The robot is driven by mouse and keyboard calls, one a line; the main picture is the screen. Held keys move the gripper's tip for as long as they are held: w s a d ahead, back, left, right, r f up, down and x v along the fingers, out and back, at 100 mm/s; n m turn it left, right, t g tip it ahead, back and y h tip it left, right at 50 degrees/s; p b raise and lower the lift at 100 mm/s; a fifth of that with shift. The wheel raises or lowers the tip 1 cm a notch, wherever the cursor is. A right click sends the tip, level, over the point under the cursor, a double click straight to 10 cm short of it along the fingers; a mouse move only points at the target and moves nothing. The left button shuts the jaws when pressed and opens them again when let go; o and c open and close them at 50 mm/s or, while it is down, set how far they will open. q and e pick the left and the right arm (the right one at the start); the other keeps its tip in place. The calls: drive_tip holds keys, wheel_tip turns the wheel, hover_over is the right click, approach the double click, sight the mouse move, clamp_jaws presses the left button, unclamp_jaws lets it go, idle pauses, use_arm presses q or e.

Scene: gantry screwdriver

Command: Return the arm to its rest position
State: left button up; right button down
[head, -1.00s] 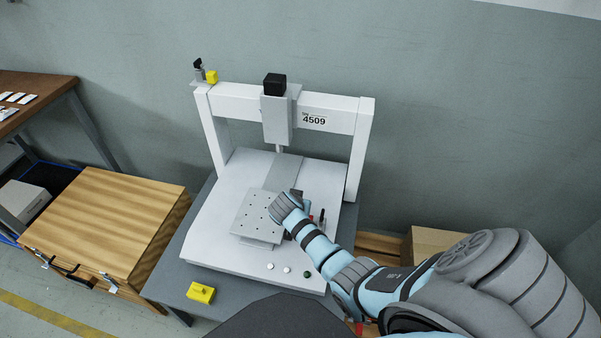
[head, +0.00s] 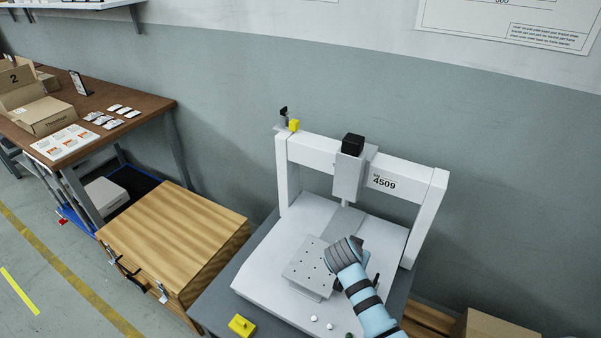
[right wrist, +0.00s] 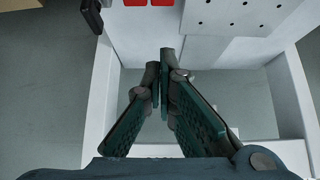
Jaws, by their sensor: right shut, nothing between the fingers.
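My right arm (head: 362,294) reaches up from the bottom of the head view over the white gantry screwdriver machine (head: 260,272). Its wrist covers the right part of the perforated plate (head: 308,266) in that view, and its fingers are hidden there. In the right wrist view my right gripper (right wrist: 160,62) is shut with nothing in it, its fingertips close together in front of the machine's white frame. The perforated plate (right wrist: 240,14) and two red parts (right wrist: 133,3) show at the top of that view. My left gripper is not in view.
The gantry's upright (head: 425,218) and crossbeam stand behind the arm. A yellow block (head: 241,325) lies on the grey table left of the machine. A wooden crate (head: 172,232) and a brown workbench (head: 150,104) stand at the left. A cardboard box (head: 490,326) is at lower right.

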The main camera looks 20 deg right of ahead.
drive_tip(key=shift+f, duration=0.1)
drive_tip(key=s+a+r+n+g+y, duration=0.1)
drive_tip(key=s+a+n+y, duration=0.35)
drive_tip(key=s, duration=0.85)
drive_tip(key=s+a+r+n+y, duration=0.1)
drive_tip(key=s+a+n, duration=0.55)
drive_tip(key=s, duration=0.65)
wheel_tip(320, 180, down, 16)
drive_tip(key=s+d+g+p, duration=0.1)
drive_tip(key=d+g+p, duration=0.1)
drive_tip(key=d+p, duration=0.1)
drive_tip(key=s+f+p, duration=0.2)
drive_tip(key=s+f, duration=0.8)
drive_tip(key=s, duration=0.4)
drive_tip(key=shift+s+f+g+p, duration=0.25)
drive_tip(key=shift+f+g+p, duration=0.05)
drive_tip(key=shift+f+g, duration=0.1)
